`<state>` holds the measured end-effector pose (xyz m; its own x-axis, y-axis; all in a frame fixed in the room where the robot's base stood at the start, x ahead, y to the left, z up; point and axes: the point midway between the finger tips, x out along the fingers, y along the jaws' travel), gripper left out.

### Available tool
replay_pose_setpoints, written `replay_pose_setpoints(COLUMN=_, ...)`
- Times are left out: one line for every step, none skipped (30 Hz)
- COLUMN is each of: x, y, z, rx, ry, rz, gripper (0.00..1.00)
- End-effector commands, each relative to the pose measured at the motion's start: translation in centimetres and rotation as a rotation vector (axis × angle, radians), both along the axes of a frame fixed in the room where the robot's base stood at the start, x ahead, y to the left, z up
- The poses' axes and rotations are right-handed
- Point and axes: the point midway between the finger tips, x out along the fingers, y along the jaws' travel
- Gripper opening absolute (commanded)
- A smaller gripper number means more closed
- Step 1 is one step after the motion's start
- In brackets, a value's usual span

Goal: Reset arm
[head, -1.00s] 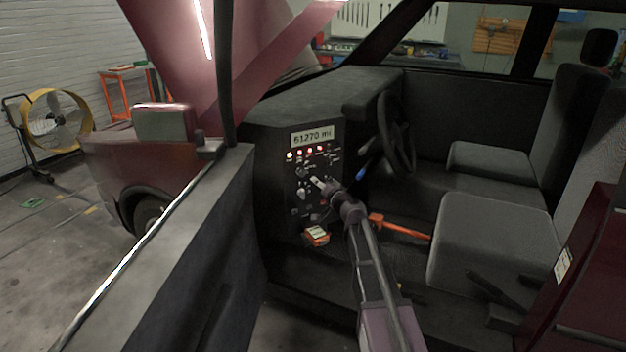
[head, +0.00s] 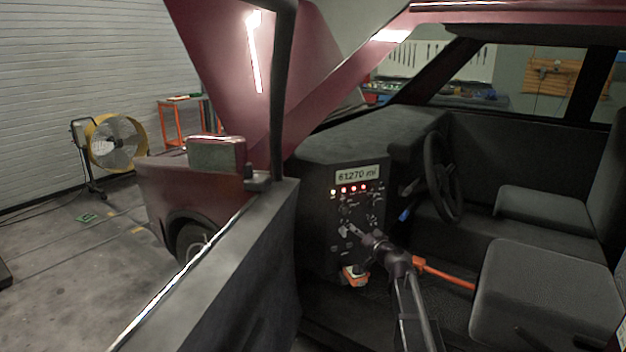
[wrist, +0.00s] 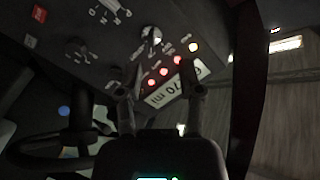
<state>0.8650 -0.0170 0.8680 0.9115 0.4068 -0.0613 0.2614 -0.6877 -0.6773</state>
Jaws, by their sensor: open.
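My gripper (head: 347,232) is in front of the dashboard control panel (head: 325,222), at the end of my arm, which reaches in from the bottom of the head view. In the wrist view my gripper (wrist: 160,82) has its two fingers spread with nothing between them. The panel (wrist: 92,62) lies beyond the fingers, with knobs, small switches and a row of lit red and yellowish lamps. Its display reads 61270 mi in the head view. Whether a fingertip touches the panel cannot be told.
The open car door (head: 235,262) stands left of my arm. The steering wheel (head: 441,178) and seats (head: 535,285) are to the right. An orange bar (head: 445,275) and a small orange box (head: 356,275) are low in the cabin. A yellow fan (head: 112,142) stands at far left.

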Motion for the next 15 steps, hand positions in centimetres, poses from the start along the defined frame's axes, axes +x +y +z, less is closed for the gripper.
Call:
replay_pose_setpoints(x=-1.0, y=0.9, z=-0.4, rx=-0.020, ry=0.018, rz=0.030, gripper=0.48)
replay_pose_setpoints(x=-1.5, y=1.5, z=-0.8, rx=-0.037, ry=0.031, rz=0.052, gripper=0.48)
replay_pose_setpoints(x=-2.3, y=2.2, z=-1.3, rx=-0.057, ry=0.052, rz=0.081, gripper=0.48)
replay_pose_setpoints(x=-2.9, y=2.7, z=-1.8, rx=-0.075, ry=0.068, rz=0.103, gripper=0.48)
replay_pose_setpoints(x=-3.5, y=3.3, z=-2.2, rx=-0.093, ry=0.088, rz=0.127, gripper=0.48)
replay_pose_setpoints(x=-4.4, y=4.1, z=-2.9, rx=-0.120, ry=0.117, rz=0.159, gripper=0.48)
replay_pose_setpoints(x=-5.2, y=4.6, z=-3.5, rx=-0.140, ry=0.140, rz=0.182, gripper=0.48)
replay_pose_setpoints(x=-5.9, y=5.2, z=-4.0, rx=-0.159, ry=0.164, rz=0.205, gripper=0.48)
replay_pose_setpoints(x=-6.9, y=5.8, z=-4.8, rx=-0.187, ry=0.198, rz=0.234, gripper=0.48)
replay_pose_setpoints(x=-7.7, y=6.1, z=-5.4, rx=-0.208, ry=0.224, rz=0.253, gripper=0.48)
replay_pose_setpoints(x=-8.4, y=6.5, z=-6.0, rx=-0.227, ry=0.251, rz=0.272, gripper=0.48)
replay_pose_setpoints(x=-9.5, y=6.9, z=-6.8, rx=-0.254, ry=0.290, rz=0.296, gripper=0.48)
replay_pose_setpoints(x=-10.3, y=7.2, z=-7.4, rx=-0.276, ry=0.319, rz=0.313, gripper=0.48)
replay_pose_setpoints(x=-11.1, y=7.4, z=-8.0, rx=-0.296, ry=0.350, rz=0.329, gripper=0.48)
replay_pose_setpoints(x=-12.2, y=7.7, z=-8.8, rx=-0.323, ry=0.391, rz=0.349, gripper=0.48)
